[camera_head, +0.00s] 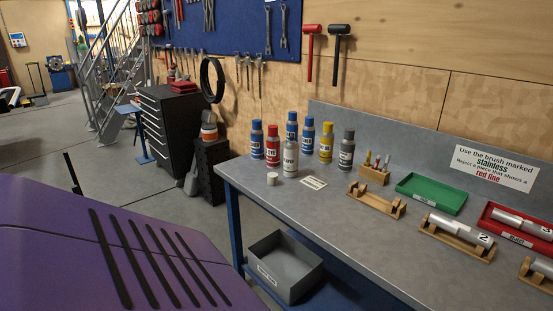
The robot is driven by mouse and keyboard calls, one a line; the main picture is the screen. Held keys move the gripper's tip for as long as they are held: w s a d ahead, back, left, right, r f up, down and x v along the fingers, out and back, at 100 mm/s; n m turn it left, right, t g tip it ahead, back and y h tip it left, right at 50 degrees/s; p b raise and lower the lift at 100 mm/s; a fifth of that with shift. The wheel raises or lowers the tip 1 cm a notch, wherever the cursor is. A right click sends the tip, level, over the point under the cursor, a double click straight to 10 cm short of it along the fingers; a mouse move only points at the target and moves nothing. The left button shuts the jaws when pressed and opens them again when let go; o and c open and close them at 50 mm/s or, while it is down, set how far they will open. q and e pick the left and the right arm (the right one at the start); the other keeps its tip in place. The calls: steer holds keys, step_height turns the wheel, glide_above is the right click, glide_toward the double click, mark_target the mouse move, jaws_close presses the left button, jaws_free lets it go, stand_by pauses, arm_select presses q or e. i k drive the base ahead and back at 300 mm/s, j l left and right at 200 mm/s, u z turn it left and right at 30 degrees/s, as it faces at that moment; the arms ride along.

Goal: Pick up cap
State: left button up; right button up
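A small white cylinder that looks like the cap (272,179) stands on the grey workbench (330,215) near its left front edge. It is just left of and in front of a light grey bottle (290,158), apart from it. A small flat labelled card (314,183) lies to its right. Neither of my grippers shows in the head view.
Several blue, red, yellow and dark grey bottles (326,143) stand behind the cap. Wooden stands (376,201), a green tray (431,194) and a red tray (516,231) fill the right. A large purple panel (80,245) with black slots occupies the left foreground.

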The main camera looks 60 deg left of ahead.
mark_target(272, 177)
steer(key=u, duration=1.75)
